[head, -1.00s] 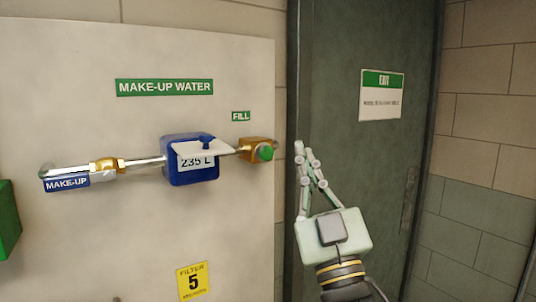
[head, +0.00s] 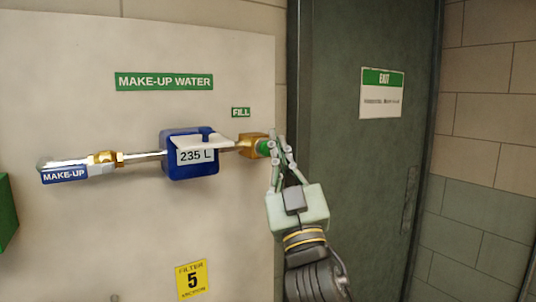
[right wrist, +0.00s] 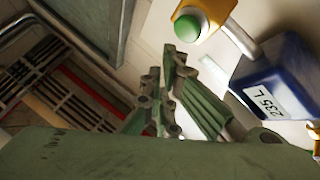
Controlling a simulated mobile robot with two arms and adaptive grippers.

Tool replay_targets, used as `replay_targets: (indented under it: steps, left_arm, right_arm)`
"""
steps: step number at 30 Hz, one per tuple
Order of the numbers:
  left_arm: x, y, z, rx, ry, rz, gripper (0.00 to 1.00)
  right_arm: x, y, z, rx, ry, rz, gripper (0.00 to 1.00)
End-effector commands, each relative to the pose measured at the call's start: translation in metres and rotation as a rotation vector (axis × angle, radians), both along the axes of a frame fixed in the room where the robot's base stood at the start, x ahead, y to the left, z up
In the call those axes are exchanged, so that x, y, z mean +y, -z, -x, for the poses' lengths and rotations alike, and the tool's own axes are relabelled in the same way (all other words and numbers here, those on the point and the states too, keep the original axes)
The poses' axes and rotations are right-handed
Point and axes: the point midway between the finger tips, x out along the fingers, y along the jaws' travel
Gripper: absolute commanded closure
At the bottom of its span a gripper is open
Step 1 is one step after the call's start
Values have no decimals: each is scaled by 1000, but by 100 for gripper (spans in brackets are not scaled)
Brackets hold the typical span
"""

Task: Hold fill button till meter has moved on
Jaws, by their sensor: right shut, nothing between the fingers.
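The green fill button (head: 263,147) sits on the right end of a brass block (head: 248,145) on the pipe, below the FILL label (head: 240,112). The blue meter (head: 182,172) left of it reads 235 L. My right gripper (head: 278,145) is shut and empty, its fingertips partly overlapping the button's right side in the head view. In the right wrist view, the button (right wrist: 188,27) shows whole just beyond the fingertips (right wrist: 166,62), with a small gap in the picture; I see no clear contact. The meter (right wrist: 258,80) is at right there. My left gripper is out of view.
A white panel (head: 60,110) carries the pipe, the MAKE-UP WATER sign (head: 164,82) and a yellow filter label (head: 192,280). A dark door (head: 340,160) with an EXIT notice (head: 382,93) stands right of the panel. A green box edge (head: 7,212) shows at far left.

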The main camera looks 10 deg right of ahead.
Motion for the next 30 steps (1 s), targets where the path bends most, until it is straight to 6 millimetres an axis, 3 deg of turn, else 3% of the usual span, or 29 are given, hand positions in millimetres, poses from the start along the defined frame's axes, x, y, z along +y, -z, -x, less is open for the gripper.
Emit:
replay_targets:
  steps: [7, 30]
  left_arm:
    - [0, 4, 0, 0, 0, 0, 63]
    - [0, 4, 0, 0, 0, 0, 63]
  right_arm:
    - [5, 0, -11, 0, 0, 0, 100]
    - [5, 0, -12, 0, -1, 1, 100]
